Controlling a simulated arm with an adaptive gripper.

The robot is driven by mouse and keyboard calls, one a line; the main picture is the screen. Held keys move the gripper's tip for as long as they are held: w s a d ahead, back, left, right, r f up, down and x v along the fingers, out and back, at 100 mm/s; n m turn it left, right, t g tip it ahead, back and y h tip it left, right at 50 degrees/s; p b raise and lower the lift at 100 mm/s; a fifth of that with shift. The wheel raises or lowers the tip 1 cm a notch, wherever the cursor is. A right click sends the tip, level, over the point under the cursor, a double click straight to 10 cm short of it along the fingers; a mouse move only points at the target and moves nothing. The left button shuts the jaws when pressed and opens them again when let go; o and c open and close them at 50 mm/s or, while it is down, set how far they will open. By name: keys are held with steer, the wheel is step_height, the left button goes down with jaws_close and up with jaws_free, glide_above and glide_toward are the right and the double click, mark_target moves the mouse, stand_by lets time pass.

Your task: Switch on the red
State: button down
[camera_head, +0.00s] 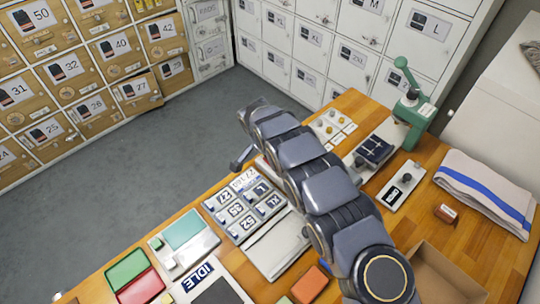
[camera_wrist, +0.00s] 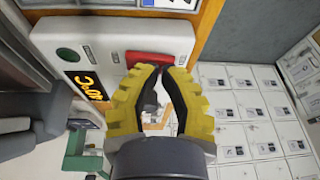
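In the wrist view a red switch-like block (camera_wrist: 150,59) sits on a pale control panel (camera_wrist: 110,36). A round green button (camera_wrist: 68,55) and a lit orange display (camera_wrist: 86,86) are on the same panel. My gripper (camera_wrist: 161,70) has yellow fingers with black inner pads. Its fingertips nearly meet, with nothing seen held between them. The tips overlap the lower edge of the red block in the picture; I cannot tell whether they touch it. In the head view my arm hides the gripper, and I cannot make out this panel.
The wooden bench (camera_head: 475,256) bears a green tray (camera_head: 127,268), a red tray (camera_head: 141,288), a size keypad (camera_head: 236,212), a green press (camera_head: 412,112), a folded cloth with a blue stripe (camera_head: 487,190) and an open carton (camera_head: 442,280). Lockers stand behind; grey floor (camera_head: 120,180) is clear.

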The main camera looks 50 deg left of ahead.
steer(key=shift+d+r, duration=0.1)
steer(key=shift+r, duration=0.45)
steer(key=w+d+v, duration=0.1)
steer(key=v, duration=1.1)
steer(key=shift+d+r, duration=0.3)
steer(key=shift+r, duration=0.15)
steer(key=shift+s, duration=0.15)
